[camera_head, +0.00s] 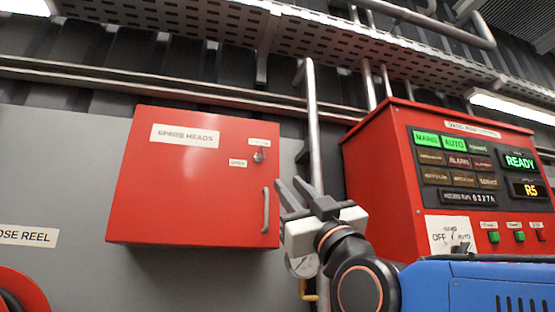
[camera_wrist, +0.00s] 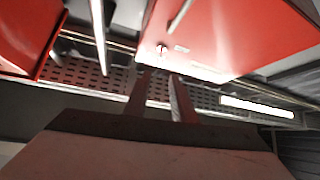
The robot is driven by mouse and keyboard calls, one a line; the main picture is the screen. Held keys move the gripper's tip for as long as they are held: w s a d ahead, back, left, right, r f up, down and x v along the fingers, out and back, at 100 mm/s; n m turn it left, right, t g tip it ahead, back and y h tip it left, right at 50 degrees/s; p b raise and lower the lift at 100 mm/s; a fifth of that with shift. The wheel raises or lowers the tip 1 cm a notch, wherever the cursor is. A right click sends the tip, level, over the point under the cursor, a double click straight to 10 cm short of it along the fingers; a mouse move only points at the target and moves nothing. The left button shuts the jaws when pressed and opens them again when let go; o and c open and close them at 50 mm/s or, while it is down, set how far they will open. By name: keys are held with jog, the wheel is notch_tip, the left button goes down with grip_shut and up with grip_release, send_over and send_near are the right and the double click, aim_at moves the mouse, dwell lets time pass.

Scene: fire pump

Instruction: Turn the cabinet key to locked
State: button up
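The red cabinet (camera_head: 195,205), labelled SPARE HEADS, hangs on the grey wall at the left of the head view. It also fills the upper right of the wrist view (camera_wrist: 235,35). Its small metallic key (camera_head: 259,156) sits at the door's upper right, between a label above and an OPEN label at lower left. The key shows in the wrist view (camera_wrist: 162,49) just beyond the fingertips, too small to read its angle. My gripper (camera_head: 289,183) is open and empty, below and right of the key in the head view. Its two fingers (camera_wrist: 158,77) stand apart, with no visible contact with the key.
The door's vertical handle (camera_head: 266,210) is below the key. A vertical pipe (camera_head: 312,120) runs right of the cabinet. A red control panel (camera_head: 380,180) with lit displays stands further right. A perforated tray (camera_head: 230,30) crosses overhead. A red hose reel (camera_head: 20,290) is at lower left.

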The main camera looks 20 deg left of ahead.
aim_at(264, 156)
jog(key=x, duration=1.7)
jog(key=shift+a+r, duration=0.1)
jog(key=shift+a, duration=0.05)
grip_shut()
